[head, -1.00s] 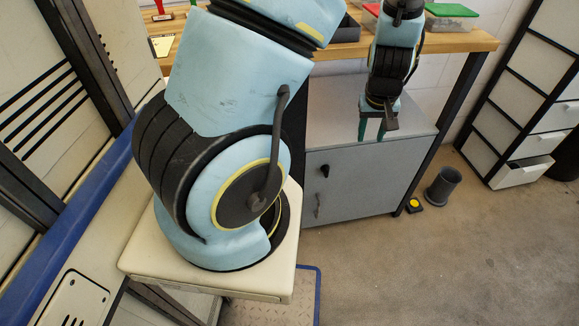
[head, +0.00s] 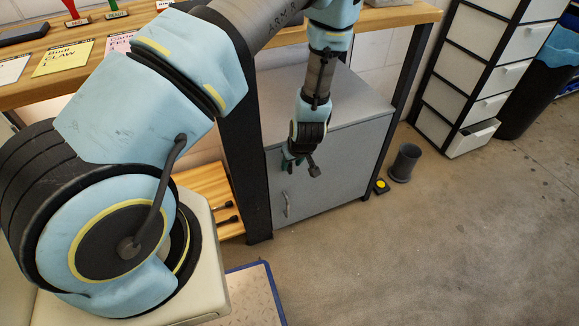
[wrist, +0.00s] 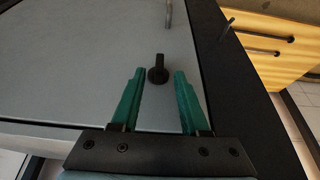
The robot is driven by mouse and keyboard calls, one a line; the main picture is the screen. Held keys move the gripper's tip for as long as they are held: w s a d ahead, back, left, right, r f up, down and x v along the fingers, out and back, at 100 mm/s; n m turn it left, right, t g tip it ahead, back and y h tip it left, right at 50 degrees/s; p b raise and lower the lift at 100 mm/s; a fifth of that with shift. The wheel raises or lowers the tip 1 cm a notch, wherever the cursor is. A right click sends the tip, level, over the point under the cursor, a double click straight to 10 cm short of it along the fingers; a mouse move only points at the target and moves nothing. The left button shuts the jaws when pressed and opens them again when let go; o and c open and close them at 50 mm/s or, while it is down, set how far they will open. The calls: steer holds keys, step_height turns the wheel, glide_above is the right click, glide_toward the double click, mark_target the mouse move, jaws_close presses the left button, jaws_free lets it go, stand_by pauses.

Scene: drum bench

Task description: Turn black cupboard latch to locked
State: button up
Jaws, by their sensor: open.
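The black latch (wrist: 158,71) is a small knob with a short bar on the grey cupboard door. In the wrist view it lies just beyond and between the two green fingertips of my gripper (wrist: 157,75), which is open; I cannot tell whether they touch it. The grey cupboard (head: 340,175) stands under the bench in the head view. There my gripper (head: 288,163) is at the upper left of the door and hides the latch. A metal handle (head: 287,204) is lower on the door; it also shows in the wrist view (wrist: 168,14).
A wooden drawer unit (head: 205,190) with black handles stands left of the cupboard, past a dark bench leg (head: 246,150). A grey bin (head: 405,162) and a yellow button (head: 381,186) are on the floor to the right. The floor in front is open.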

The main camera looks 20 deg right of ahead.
mark_target(289, 167)
steer(key=shift+x, duration=1.5)
steer(key=shift+s, duration=0.1)
jaws_close()
